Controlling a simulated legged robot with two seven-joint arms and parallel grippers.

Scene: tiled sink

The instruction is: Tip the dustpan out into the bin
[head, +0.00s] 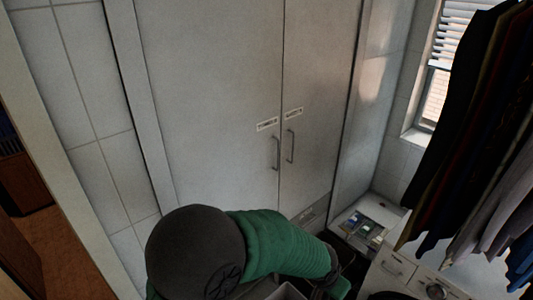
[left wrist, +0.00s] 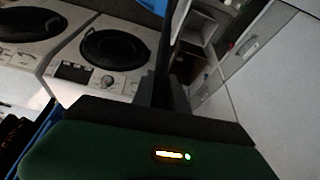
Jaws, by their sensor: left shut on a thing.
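My left arm, green with a dark round joint, crosses the bottom of the head view. Its gripper (head: 343,266) is at the lower right, dark and partly hidden by the arm. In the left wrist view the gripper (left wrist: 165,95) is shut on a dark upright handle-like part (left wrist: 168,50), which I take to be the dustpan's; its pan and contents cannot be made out. A grey box-like edge (head: 287,291) shows at the bottom of the head view, cut off; I cannot tell if it is the bin. My right gripper is not in view.
A tall white cupboard (head: 215,100) stands ahead. A white washing machine (head: 430,283) is at the lower right, below hanging clothes (head: 475,130).

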